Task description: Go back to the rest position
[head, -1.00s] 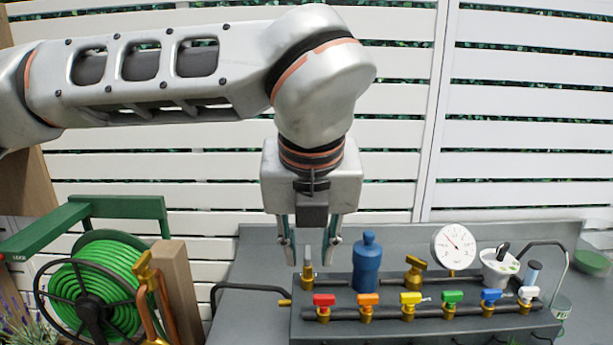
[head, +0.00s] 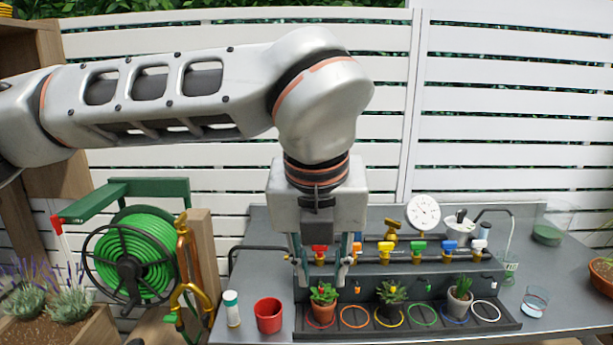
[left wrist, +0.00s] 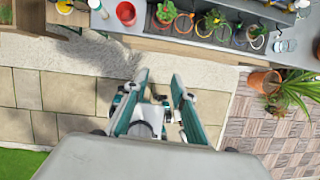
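My left gripper (head: 323,278) hangs with its fingers pointing down, in front of the bench in the head view. Its two fingers are apart and nothing is between them. In the left wrist view the open fingers (left wrist: 160,82) show over the paving, short of the bench edge. My left arm (head: 170,100) reaches in from the left, its forearm nearly level. In the head view the fingertips overlap the area near a small potted succulent (head: 322,305), but the wrist view shows them apart from it. My right arm and gripper are not visible.
The grey bench (head: 255,235) holds a tray with coloured rings and several small plants, a valve manifold (head: 440,262), a red cup (head: 268,315) and a white bottle (head: 232,308). A green hose reel (head: 130,255) stands left. A terracotta pot (left wrist: 264,80) stands on the paving.

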